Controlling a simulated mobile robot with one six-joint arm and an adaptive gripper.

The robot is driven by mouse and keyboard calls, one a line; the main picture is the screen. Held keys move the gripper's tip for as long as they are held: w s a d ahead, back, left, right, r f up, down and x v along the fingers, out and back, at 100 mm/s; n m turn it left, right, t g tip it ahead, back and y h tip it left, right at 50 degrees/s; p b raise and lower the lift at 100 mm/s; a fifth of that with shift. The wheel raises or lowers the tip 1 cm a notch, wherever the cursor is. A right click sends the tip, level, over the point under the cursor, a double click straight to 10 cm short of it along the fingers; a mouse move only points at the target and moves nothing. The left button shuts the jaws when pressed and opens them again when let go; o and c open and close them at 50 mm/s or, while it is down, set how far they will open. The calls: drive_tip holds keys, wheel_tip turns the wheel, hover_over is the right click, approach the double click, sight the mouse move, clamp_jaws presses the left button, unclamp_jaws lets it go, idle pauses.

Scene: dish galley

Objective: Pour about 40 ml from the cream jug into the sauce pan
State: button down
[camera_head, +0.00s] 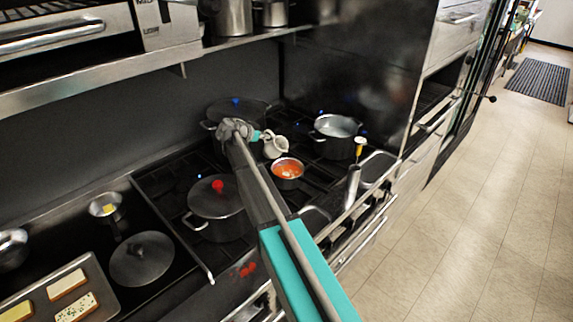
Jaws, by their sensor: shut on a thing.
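My gripper (257,135) is shut on the cream jug (276,147), a small pale jug that it holds above the stove. The jug looks tilted, with its mouth toward the lower right. A small pan with orange-red sauce (288,168), which I take as the sauce pan, sits on the stove just below and right of the jug. No stream of cream can be made out between them. The jug's contents are too small to tell.
A lidded pot with a red knob (217,203) stands at the left, under my arm. A lidded pot with a blue knob (228,108) is behind the gripper. An open steel pot (336,133) stands at the right. A shelf (140,75) overhangs the back. A tray with bread slices (103,283) lies lower left.

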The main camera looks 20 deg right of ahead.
drive_tip(key=shift+w, duration=0.15)
drive_tip(key=shift+w+a+r+n+g+h+p, duration=0.45)
drive_tip(key=shift+w+r+n+g+p, duration=0.3)
drive_tip(key=shift+r, duration=0.45)
drive_tip(key=shift+w+a+r+n+g+h+p, duration=0.35)
drive_tip(key=shift+w+r+n+g+h+p, duration=0.25)
drive_tip(key=shift+w+r+n, duration=0.45)
drive_tip(key=shift+w+a+r+n+g+h+p, duration=0.45)
drive_tip(key=shift+r+n+g+p, duration=0.2)
drive_tip(key=shift+r, duration=0.7)
